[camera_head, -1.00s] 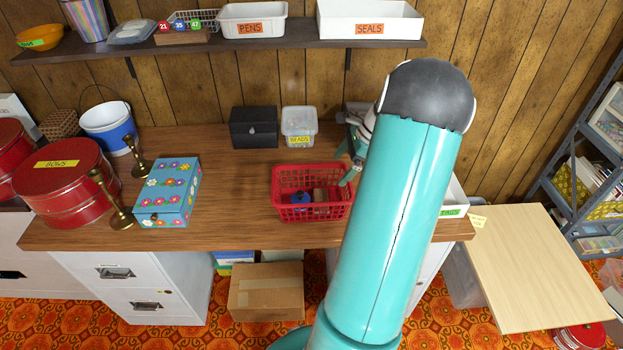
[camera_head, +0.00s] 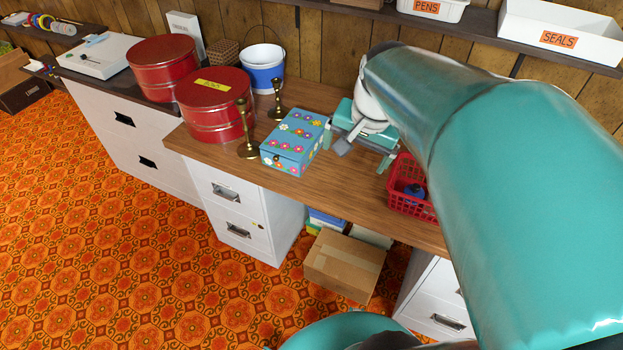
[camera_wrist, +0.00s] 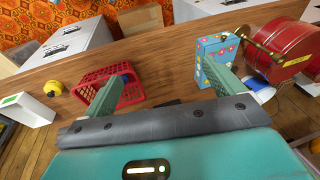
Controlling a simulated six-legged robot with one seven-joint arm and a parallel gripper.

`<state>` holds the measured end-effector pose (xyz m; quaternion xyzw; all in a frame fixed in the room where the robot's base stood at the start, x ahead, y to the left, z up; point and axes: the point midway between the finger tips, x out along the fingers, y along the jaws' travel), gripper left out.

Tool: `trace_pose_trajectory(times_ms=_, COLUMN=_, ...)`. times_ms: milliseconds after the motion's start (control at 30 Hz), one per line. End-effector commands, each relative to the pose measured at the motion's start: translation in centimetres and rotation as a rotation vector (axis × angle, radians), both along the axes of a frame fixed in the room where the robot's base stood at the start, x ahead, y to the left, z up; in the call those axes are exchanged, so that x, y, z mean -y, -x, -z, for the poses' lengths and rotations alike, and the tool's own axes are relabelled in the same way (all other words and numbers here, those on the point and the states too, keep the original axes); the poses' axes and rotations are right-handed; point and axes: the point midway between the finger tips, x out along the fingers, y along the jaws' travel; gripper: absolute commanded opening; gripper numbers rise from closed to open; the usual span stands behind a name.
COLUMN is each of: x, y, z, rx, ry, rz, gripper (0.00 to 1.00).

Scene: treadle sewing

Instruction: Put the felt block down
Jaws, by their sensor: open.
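My gripper (camera_head: 356,150) is open above the wooden desk, between the flowered box (camera_head: 295,141) and the red basket (camera_head: 408,204). In the wrist view its two fingers (camera_wrist: 160,75) stand wide apart with bare desk between them. I cannot make out a felt block in any current view. The red basket also shows in the wrist view (camera_wrist: 128,92); a blue item (camera_head: 414,190) is inside it. My arm hides part of the basket in the head view. The flowered box also shows in the wrist view (camera_wrist: 214,48).
Two brass candlesticks (camera_head: 246,135), red tins (camera_head: 213,108) and a blue-white bucket (camera_head: 264,70) stand left of the flowered box. In the wrist view a yellow item (camera_wrist: 53,88) and a white tray (camera_wrist: 27,110) lie beyond the basket. A shelf holds the PENS bin (camera_head: 432,9).

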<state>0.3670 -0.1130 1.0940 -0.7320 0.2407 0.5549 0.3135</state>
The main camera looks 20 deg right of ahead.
Motion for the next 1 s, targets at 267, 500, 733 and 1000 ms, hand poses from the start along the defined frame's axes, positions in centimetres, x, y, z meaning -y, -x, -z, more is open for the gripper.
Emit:
trace_pose_trajectory(times_ms=267, x=-9.2, y=5.8, z=-1.7, rx=0.146, ry=0.222, rz=-0.559, gripper=0.94)
trace_pose_trajectory(times_ms=500, x=-11.3, y=8.0, z=-1.5, rx=0.206, ry=0.299, rz=-0.757, gripper=0.94)
trace_pose_trajectory(times_ms=733, x=-11.3, y=8.0, z=-1.5, rx=0.206, ry=0.301, rz=-0.760, gripper=0.94)
trace_pose_trajectory(times_ms=1000, x=-11.3, y=8.0, z=-1.6, rx=0.206, ry=0.300, rz=-0.758, gripper=0.94)
